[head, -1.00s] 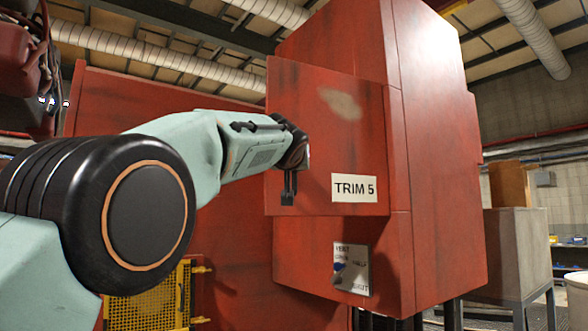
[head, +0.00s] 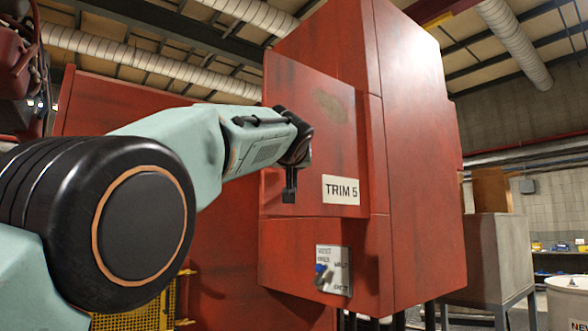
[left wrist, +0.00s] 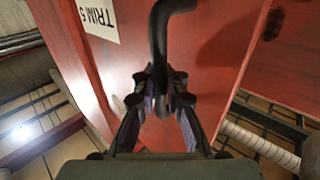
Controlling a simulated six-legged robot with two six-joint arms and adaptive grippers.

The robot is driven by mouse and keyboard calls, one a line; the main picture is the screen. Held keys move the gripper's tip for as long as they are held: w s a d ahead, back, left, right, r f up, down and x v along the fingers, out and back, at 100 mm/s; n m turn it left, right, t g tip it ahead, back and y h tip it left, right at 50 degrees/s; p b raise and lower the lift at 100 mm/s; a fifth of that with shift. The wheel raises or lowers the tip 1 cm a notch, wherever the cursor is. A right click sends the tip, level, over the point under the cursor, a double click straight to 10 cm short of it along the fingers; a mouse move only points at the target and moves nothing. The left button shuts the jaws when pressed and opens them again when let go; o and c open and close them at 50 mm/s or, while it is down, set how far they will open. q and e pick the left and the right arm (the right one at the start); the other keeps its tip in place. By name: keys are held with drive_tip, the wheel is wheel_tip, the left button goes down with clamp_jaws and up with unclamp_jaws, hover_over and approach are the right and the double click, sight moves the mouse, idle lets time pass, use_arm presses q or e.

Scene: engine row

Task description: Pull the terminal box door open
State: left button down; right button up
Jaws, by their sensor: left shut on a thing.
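The terminal box (head: 418,170) is a tall red cabinet in the middle of the head view. Its door (head: 310,130) is a red panel with a white TRIM 5 label (head: 341,190). My left gripper (head: 290,185) is at the door's left part. In the left wrist view its fingers (left wrist: 160,95) are shut on a black curved handle (left wrist: 174,38) in front of the red door face. The label shows upside down there (left wrist: 100,18). My right gripper is not in view.
Below the door is a plate with a blue-tipped switch (head: 333,270). A yellow mesh guard (head: 140,315) is at lower left. A grey cabinet on legs (head: 487,255) and a white drum (head: 568,303) stand at right. Pipes run overhead.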

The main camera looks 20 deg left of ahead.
use_arm(q)
drive_tip(key=shift+s+d, duration=0.15)
drive_tip(key=shift+d, duration=0.05)
drive_tip(key=shift+a+f, duration=0.1)
drive_tip(key=shift+a, duration=0.05)
drive_tip(key=c, duration=1.9)
unclamp_jaws()
drive_tip(key=o, duration=0.5)
drive_tip(key=shift+s+a+r, duration=0.15)
drive_tip(key=shift+s+r, duration=0.05)
drive_tip(key=shift+s, duration=0.15)
drive_tip(key=shift+w+d+f, duration=0.1)
drive_tip(key=shift+w+d, duration=0.15)
drive_tip(key=shift+w, duration=0.1)
drive_tip(key=s, duration=0.2)
drive_tip(key=s+d, duration=0.1)
drive_tip(key=s, duration=0.4)
drive_tip(key=shift+s+d, duration=0.2)
drive_tip(key=shift+s, duration=0.1)
